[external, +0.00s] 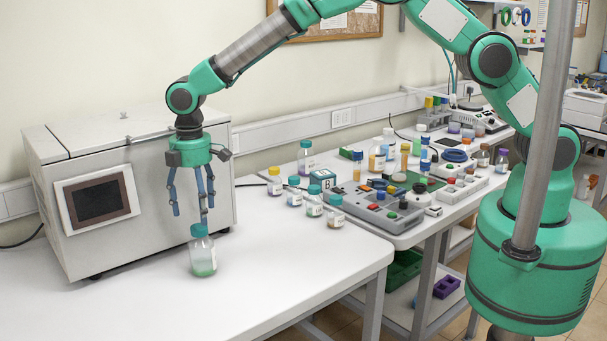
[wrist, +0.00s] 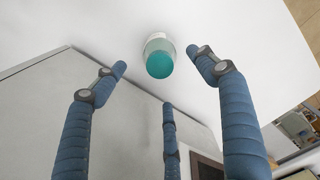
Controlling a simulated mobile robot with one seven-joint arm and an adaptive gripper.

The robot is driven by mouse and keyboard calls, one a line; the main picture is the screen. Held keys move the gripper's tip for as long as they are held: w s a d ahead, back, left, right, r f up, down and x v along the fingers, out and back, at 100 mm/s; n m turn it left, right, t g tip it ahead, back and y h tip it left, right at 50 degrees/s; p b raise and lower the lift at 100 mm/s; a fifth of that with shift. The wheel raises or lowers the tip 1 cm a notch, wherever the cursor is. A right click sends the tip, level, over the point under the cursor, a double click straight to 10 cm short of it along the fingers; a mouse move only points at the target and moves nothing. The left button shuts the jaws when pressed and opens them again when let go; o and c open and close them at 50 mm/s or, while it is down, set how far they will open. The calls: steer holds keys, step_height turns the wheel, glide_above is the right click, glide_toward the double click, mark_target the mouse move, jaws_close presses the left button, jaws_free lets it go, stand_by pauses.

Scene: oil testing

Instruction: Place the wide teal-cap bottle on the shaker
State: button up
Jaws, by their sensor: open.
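A clear bottle with a teal cap and pale green liquid (external: 203,257) stands upright on the white bench, apart from the other bottles. In the wrist view its teal cap (wrist: 159,64) lies beyond the fingertips, between the two side fingers. My three-fingered gripper (external: 193,211) points down, open and empty, just above and slightly left of the cap in the external view. Its spread fingers also show in the wrist view (wrist: 157,78). Several smaller teal-cap bottles (external: 314,206) stand farther right. Which device is the shaker I cannot tell; a grey control unit (external: 375,212) is on the right table.
A large grey box with a dark screen (external: 95,205) stands left, close behind my gripper. The front of the white bench (external: 290,285) is clear.

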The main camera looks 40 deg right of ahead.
stand_by(0.8)
steer(key=w+d+r+m+t+y, duration=0.1)
steer(key=d+r+m, duration=0.2)
steer(key=d+r, duration=0.85)
steer(key=w+d+r+m+t, duration=0.1)
steer(key=w+d+r+m, duration=0.1)
steer(key=d+r, duration=1)
steer(key=s+d+r+m+t, duration=0.15)
steer(key=s+d+r, duration=0.3)
steer(key=d, duration=0.55)
steer(key=s+d+r+m+g, duration=0.1)
steer(key=s+d+r+m, duration=0.3)
steer(key=d, duration=0.7)
steer(key=s+d+m+t, duration=0.1)
steer(key=s+d+m, duration=0.1)
steer(key=s+d, duration=0.7)
steer(key=s+d+m+t+h, duration=0.1)
steer(key=s+d+m+t, duration=0.1)
steer(key=s+d, duration=0.7)
steer(key=s+m, duration=0.1)
steer(key=s, duration=0.3)
steer(key=shift+s+d+f, duration=0.15)
steer(key=shift+s+d, duration=0.1)
steer(key=shift+s, duration=0.1)
steer(key=shift+f, duration=0.1)
